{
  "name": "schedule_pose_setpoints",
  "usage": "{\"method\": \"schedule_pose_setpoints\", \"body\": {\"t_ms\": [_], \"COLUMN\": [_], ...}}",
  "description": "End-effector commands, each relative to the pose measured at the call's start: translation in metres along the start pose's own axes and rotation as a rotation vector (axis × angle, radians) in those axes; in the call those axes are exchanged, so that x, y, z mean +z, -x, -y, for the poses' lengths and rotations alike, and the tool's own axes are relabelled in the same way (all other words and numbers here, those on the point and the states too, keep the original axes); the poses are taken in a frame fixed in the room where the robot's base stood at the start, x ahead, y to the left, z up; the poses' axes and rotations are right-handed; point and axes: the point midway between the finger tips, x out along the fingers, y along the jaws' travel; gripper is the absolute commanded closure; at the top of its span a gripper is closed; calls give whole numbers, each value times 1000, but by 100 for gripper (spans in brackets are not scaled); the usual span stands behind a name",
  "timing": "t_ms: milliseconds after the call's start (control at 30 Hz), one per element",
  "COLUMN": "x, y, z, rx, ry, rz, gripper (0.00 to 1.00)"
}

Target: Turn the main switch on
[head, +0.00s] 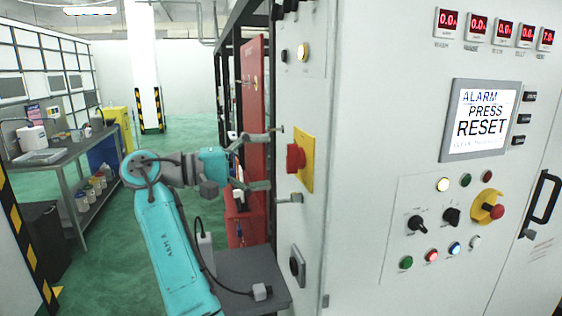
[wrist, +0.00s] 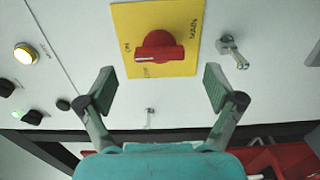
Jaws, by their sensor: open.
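The main switch is a red rotary knob (head: 296,157) on a yellow plate (head: 307,173), on the narrow side of the grey cabinet. My gripper (head: 264,160) is open and empty in front of the knob. In the wrist view its fingers (wrist: 160,83) are spread either side below the knob, apart from it.
A metal latch (wrist: 233,51) sticks out beside the plate. The cabinet front has a screen (head: 484,118) reading "ALARM PRESS RESET", knobs and lamps. A red panel (head: 254,95) stands close behind my gripper. A workbench (head: 62,150) is at the left, with open green floor between.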

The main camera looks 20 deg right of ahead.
Motion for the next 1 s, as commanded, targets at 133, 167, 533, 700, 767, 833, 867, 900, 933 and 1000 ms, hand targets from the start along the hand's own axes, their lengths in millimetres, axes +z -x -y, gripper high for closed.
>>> {"method": "schedule_pose_setpoints", "body": {"t_ms": [133, 167, 533, 700, 767, 833, 867, 900, 933, 1000], "x": [0, 0, 0, 0, 0, 0, 0, 0, 0, 0], "y": [31, 36, 70, 71, 71, 71, 71, 71, 71, 71], "z": [0, 0, 0, 0, 0, 0, 0, 0, 0, 0], "rx": [0, 0, -1, -1, -1, -1, -1, -1, -1, -1], "ry": [1, 1, -1, -1, -1, -1, -1, -1, -1, 0], "rz": [-2, -1, 0, 1, 1, 1, 1, 1, 1, 1], "gripper": [8, 8, 8, 8, 8, 8, 8, 8, 8, 8]}}
